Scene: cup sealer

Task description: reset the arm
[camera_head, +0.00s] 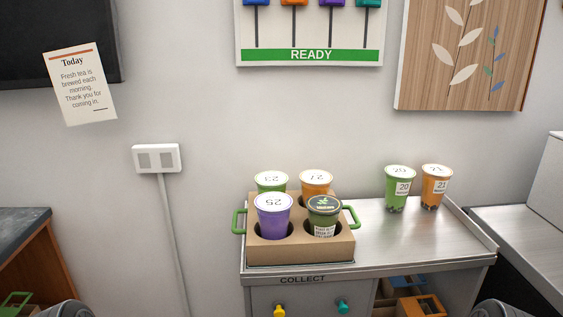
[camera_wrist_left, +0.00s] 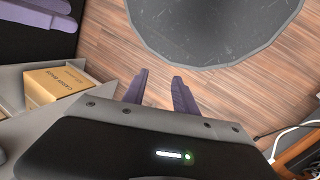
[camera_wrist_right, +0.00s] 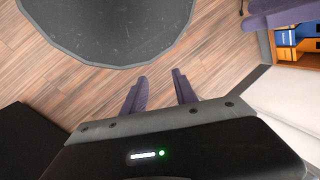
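My left gripper (camera_wrist_left: 160,76) shows in the left wrist view with its two purple fingers apart and nothing between them, over the wooden floor. My right gripper (camera_wrist_right: 158,76) shows in the right wrist view, also with fingers apart and empty above the floor. Neither gripper's fingers show in the head view; only rounded grey parts, apparently of my arms, show at its bottom edge. A cardboard carrier (camera_head: 300,250) with green handles stands on the metal counter (camera_head: 400,240). It holds a purple cup (camera_head: 273,220), a dark green cup (camera_head: 324,215), a green cup (camera_head: 271,181) and an orange cup (camera_head: 316,182).
Another green cup (camera_head: 397,190) and another orange cup (camera_head: 435,187) stand at the counter's back right. The counter's front right is clear. A wooden cabinet (camera_head: 30,255) is at the left. A cardboard box (camera_wrist_left: 58,88) lies near my left gripper.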

